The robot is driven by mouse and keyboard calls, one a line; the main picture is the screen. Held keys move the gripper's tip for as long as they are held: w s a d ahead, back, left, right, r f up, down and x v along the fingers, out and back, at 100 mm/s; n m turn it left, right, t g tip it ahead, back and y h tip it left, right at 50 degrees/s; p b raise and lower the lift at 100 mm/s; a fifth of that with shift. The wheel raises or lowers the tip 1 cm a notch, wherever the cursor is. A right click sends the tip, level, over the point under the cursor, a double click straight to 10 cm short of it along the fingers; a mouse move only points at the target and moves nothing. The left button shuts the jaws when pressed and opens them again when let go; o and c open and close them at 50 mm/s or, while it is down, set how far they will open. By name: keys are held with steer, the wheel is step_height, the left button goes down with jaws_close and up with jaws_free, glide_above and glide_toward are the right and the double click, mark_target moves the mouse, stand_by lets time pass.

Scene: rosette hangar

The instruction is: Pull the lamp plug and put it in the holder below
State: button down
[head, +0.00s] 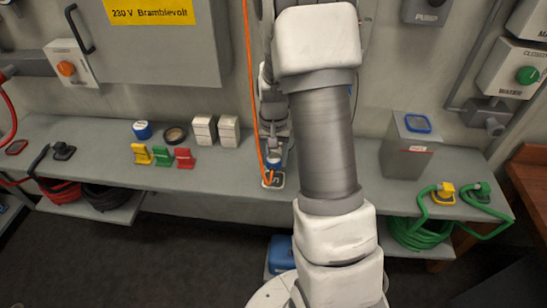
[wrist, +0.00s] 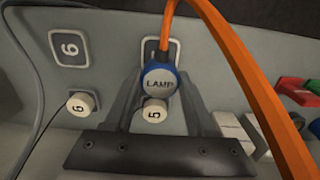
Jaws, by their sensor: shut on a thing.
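The lamp plug (wrist: 160,80) has a round blue body with a "LAMP" label and an orange cable (wrist: 222,40). My gripper (wrist: 158,90) is shut on it. In the head view the blue plug (head: 273,162) is below my gripper (head: 274,150), just above a pale framed plate (head: 273,181) at the bench's front edge. In the wrist view a framed plate (wrist: 148,48) is partly hidden behind the plug. A cream cap marked 5 (wrist: 154,113) shows below the plug. I cannot tell whether the plug touches the plate.
Another cream cap (wrist: 82,103) and framed plate (wrist: 69,47), both marked 6, are at the left in the wrist view. Yellow, green and red blocks (head: 160,156) and white boxes (head: 216,130) stand left on the bench. A grey bin (head: 408,150) stands right.

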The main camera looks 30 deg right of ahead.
mark_target(274, 180)
steer(key=shift+f+b, duration=1.6)
steer(key=shift+f, duration=0.95)
steer(key=shift+f+b, duration=0.4)
steer(key=shift+b, duration=0.05)
steer(key=shift+c, duration=0.7)
jaws_free()
steer(key=shift+r, duration=0.15)
